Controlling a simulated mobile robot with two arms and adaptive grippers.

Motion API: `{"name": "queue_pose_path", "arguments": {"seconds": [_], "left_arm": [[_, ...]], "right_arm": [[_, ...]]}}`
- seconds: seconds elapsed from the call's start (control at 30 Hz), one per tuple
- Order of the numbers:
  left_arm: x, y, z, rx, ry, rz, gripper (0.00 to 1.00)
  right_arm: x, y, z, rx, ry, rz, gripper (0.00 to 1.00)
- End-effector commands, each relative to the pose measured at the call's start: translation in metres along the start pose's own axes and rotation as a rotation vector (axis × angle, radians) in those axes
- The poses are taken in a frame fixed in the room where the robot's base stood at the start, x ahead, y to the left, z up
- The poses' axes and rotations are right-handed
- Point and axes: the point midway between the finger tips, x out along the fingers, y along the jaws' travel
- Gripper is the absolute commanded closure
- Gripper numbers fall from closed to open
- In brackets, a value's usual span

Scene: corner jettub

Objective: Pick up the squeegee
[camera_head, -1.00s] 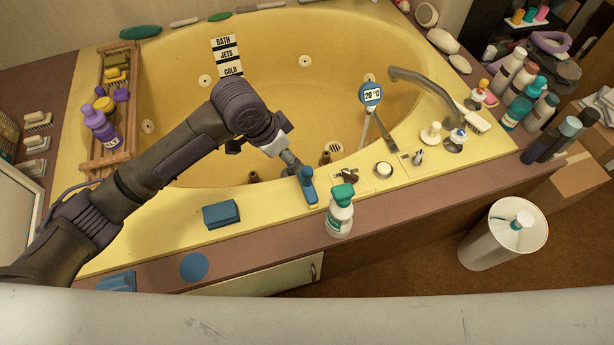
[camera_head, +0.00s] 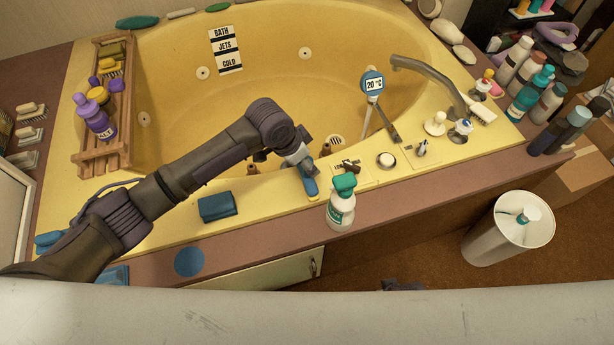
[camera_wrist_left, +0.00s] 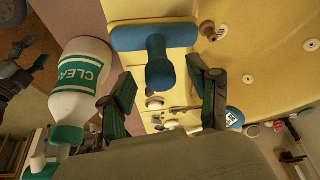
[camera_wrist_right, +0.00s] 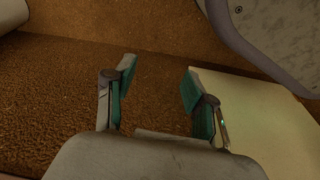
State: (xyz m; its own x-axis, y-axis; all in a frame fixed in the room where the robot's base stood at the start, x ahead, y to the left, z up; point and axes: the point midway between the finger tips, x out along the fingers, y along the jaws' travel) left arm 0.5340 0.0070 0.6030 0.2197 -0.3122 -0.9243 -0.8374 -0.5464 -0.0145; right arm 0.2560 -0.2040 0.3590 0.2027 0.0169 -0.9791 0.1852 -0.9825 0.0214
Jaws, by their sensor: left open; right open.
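The squeegee (camera_head: 311,187) is blue and stands on the yellow tub rim, near its front edge. In the left wrist view the squeegee (camera_wrist_left: 155,40) shows a wide bar and a rounded handle pointing toward my gripper. My left gripper (camera_head: 303,160) is right at the squeegee in the head view and hides part of it. In the left wrist view my open left gripper (camera_wrist_left: 160,74) has its fingers on either side of the handle end; I cannot tell whether they touch it. My right gripper (camera_wrist_right: 158,72) is open and empty above a brown carpet.
A white spray bottle (camera_head: 340,213) with a green top stands close to the right of the squeegee. A blue sponge-like block (camera_head: 217,207) lies to the left. Tub controls (camera_head: 386,160) and a faucet (camera_head: 430,80) are at the right. A white bin (camera_head: 500,235) stands on the floor.

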Motion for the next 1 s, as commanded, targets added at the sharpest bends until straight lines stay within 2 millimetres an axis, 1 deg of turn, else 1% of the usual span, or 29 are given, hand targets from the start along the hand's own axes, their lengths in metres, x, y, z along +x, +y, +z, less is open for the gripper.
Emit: {"name": "queue_pose_path", "arguments": {"seconds": [0.03,0.13,0.4,0.77,0.8,1.0], "left_arm": [[0.0081,0.0002,-0.0001,0.0,0.001,0.0,0.39],[0.0155,-0.0003,-0.0001,0.001,0.001,-0.001,0.39],[0.0169,-0.0004,-0.0005,0.002,0.001,-0.002,0.39],[0.0167,-0.0005,-0.0004,0.001,0.001,-0.002,0.99],[0.0167,-0.0005,-0.0004,0.001,0.001,-0.002,1.0],[0.0165,-0.0005,-0.0007,0.001,0.002,-0.002,1.0]], "right_arm": [[-0.0029,0.0003,-0.0035,0.001,0.005,0.001,0.45],[-0.0094,0.0006,-0.0078,0.001,0.007,0.001,0.45],[-0.0125,0.0008,-0.0094,0.002,0.007,0.001,0.45],[-0.0124,0.0008,-0.0093,0.002,0.007,0.001,0.45],[-0.0124,0.0008,-0.0093,0.002,0.007,0.001,0.45],[-0.0124,0.0008,-0.0094,0.002,0.008,0.001,0.45]]}}
